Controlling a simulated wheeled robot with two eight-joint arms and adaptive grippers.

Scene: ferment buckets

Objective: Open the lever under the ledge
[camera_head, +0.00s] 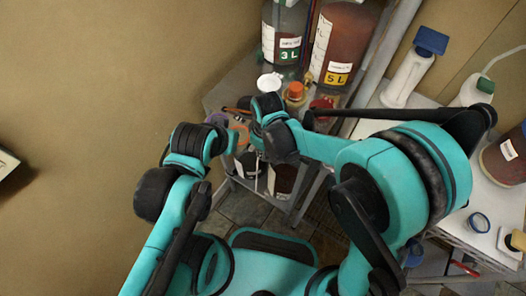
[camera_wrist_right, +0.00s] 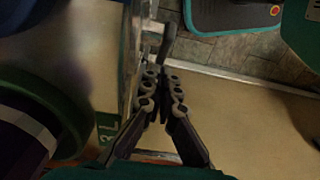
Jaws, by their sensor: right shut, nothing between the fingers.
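In the right wrist view, a dark lever (camera_wrist_right: 167,42) with a pale metal fitting shows just beyond my fingertips, at the edge of a clear vessel. My right gripper (camera_wrist_right: 163,82) is shut and empty, its tips close below the lever. I cannot tell whether they touch it. In the head view the two teal arms meet in front of the shelf, and the lever cannot be made out there. My left arm's end is among the crowded items, and its fingers cannot be made out.
A 3 L bottle (camera_head: 285,38) and a 5 L bottle (camera_head: 338,48) stand on the shelf at the back. Dark bottles (camera_head: 284,181) stand lower down. A white shelf at right holds a blue-capped container (camera_head: 412,72).

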